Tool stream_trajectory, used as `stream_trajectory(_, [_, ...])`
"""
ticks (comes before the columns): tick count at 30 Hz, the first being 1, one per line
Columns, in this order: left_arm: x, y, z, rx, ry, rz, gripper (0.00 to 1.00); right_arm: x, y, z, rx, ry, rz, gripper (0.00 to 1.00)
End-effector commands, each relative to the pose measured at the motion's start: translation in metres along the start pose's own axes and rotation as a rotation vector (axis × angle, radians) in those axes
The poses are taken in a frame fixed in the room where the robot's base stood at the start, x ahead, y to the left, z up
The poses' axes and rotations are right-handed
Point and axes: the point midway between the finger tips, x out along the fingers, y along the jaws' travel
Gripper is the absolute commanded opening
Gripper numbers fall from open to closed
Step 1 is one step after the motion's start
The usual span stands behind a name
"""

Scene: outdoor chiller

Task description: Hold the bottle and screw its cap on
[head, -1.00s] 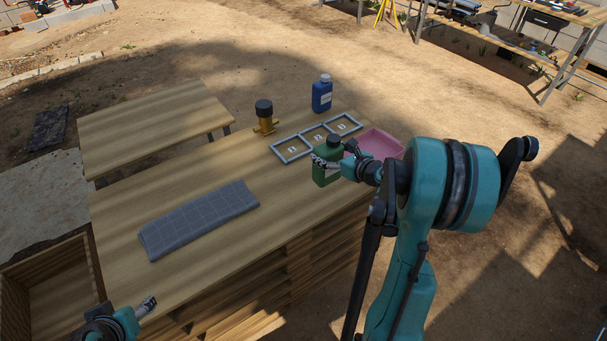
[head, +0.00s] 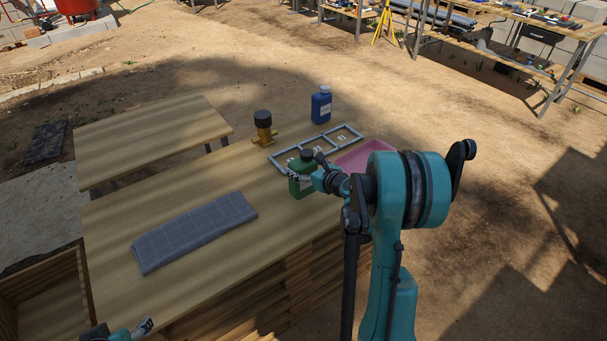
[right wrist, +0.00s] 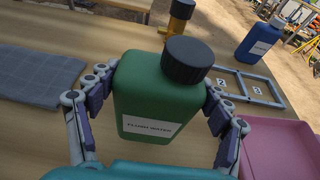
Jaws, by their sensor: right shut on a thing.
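A green bottle (head: 301,184) with a dark cap (head: 307,155) stands out over the wooden table, upright or nearly so. In the right wrist view the bottle (right wrist: 150,92) carries a label reading "FLUSH WATER", and its black cap (right wrist: 187,60) sits on its top. I cannot tell how tightly the cap is seated. My right gripper (right wrist: 152,118) is shut on the bottle, one finger on each side of its body. My left gripper (head: 146,326) is at the lower left of the head view, away from the bottle; its fingers are too small and cut off to judge.
A folded grey cloth (head: 194,232) lies left of the bottle. Behind are a brass fitting with a black top (head: 263,127), a blue bottle (head: 321,106) and a grey numbered frame (head: 325,139). A pink tray (head: 362,154) is to the right.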

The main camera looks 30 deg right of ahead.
Motion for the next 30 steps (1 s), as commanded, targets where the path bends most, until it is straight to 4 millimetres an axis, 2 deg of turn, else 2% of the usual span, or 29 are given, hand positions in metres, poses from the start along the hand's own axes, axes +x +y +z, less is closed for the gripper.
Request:
stream_trajectory(1, [0.007, 0.000, 0.005, 0.000, 0.000, 0.000, 0.59, 0.004, 0.000, -0.012, 0.000, 0.000, 0.000, 0.00])
stream_trajectory(5, [0.015, 0.000, 0.011, 0.000, 0.000, 0.000, 0.59, 0.010, 0.000, -0.028, 0.000, -0.001, 0.000, 0.00])
stream_trajectory(16, [0.013, 0.000, 0.009, 0.000, 0.000, 0.000, 0.59, 0.010, 0.000, -0.029, 0.000, 0.000, 0.000, 0.00])
stream_trajectory(17, [0.013, 0.000, 0.009, 0.000, 0.000, 0.000, 0.59, 0.010, 0.000, -0.030, 0.000, 0.000, 0.000, 0.81])
stream_trajectory(19, [0.013, 0.000, 0.010, 0.000, 0.000, 0.000, 0.59, 0.010, 0.000, -0.029, 0.000, 0.000, 0.000, 0.99])
stream_trajectory(30, [0.013, 0.000, 0.010, 0.000, 0.000, 0.000, 0.59, 0.010, 0.000, -0.028, 0.000, 0.000, 0.000, 0.99])
